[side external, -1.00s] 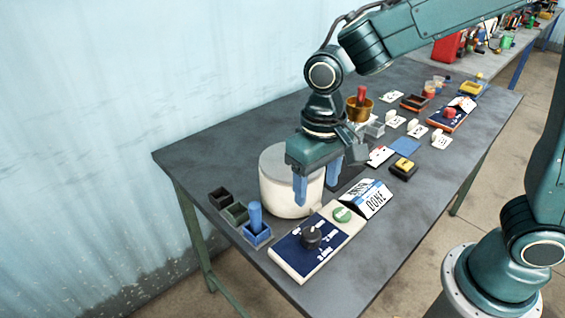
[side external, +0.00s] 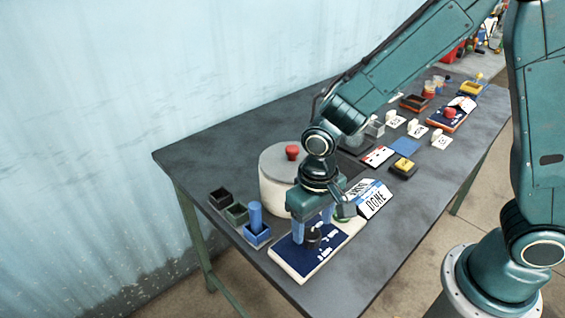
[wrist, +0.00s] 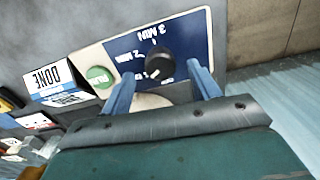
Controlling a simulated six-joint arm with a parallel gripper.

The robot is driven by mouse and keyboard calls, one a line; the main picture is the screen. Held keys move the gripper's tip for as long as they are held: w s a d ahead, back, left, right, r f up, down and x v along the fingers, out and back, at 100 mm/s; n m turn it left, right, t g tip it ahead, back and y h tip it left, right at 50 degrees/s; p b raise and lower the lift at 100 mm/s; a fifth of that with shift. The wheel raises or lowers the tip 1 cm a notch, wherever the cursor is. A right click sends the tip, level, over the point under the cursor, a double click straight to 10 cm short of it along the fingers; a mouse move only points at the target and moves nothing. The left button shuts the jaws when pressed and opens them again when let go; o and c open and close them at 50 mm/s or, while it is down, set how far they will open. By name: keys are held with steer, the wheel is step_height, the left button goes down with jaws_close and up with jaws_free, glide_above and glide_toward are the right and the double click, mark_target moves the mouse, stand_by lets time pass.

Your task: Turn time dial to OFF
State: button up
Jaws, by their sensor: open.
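The time dial is a black knob (side external: 313,239) on a dark blue panel (side external: 291,259) with a cream edge, near the table's front left. In the wrist view the dial (wrist: 159,63) has a white mark pointing to the lower left. Labels for 3 MIN and 2 MIN show upside down; other print is partly hidden, so I cannot tell which label the mark meets. My gripper (side external: 312,226) is low over the panel, pointing down and empty. Its blue fingers (wrist: 158,78) are apart, on either side of the dial; contact cannot be told.
A green button (wrist: 98,76) and a DONE sign (side external: 372,199) adjoin the panel. A white pot (side external: 275,192) with a red knob (side external: 292,152) stands behind my gripper. A blue holder (side external: 257,236) with a blue peg sits left. A yellow button box (side external: 403,168) lies right.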

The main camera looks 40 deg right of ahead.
mark_target(312, 233)
steer(key=shift+f, duration=1.55)
steer(key=c, duration=1)
steer(key=shift+n, duration=0.4)
steer(key=n, duration=1.1)
